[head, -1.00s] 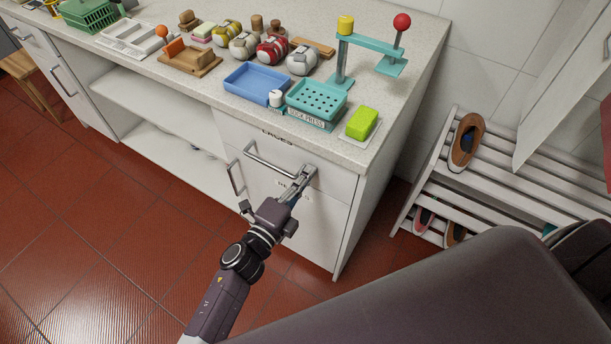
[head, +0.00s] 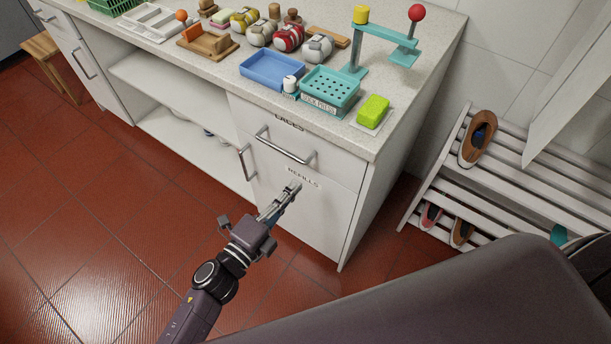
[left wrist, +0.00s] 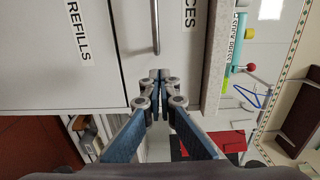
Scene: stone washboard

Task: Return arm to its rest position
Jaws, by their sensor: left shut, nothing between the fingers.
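My left gripper (head: 291,189) is shut and empty in front of the cabinet, at the height of the "REFILLS" label (head: 302,176). It is below and apart from the metal handle (head: 285,147) of the drawer (head: 300,138) labelled "LACES". In the left wrist view the shut fingertips (left wrist: 159,75) show in the middle, just off the end of that handle (left wrist: 155,25). The drawer front looks flush with the cabinet. My right gripper does not show.
The counter (head: 210,62) holds a blue tray (head: 272,70), a teal sock press (head: 330,92), a yellow-green block (head: 373,111) and several rolled socks. A white shoe rack (head: 520,185) stands at right. The red tiled floor (head: 110,220) at left is clear.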

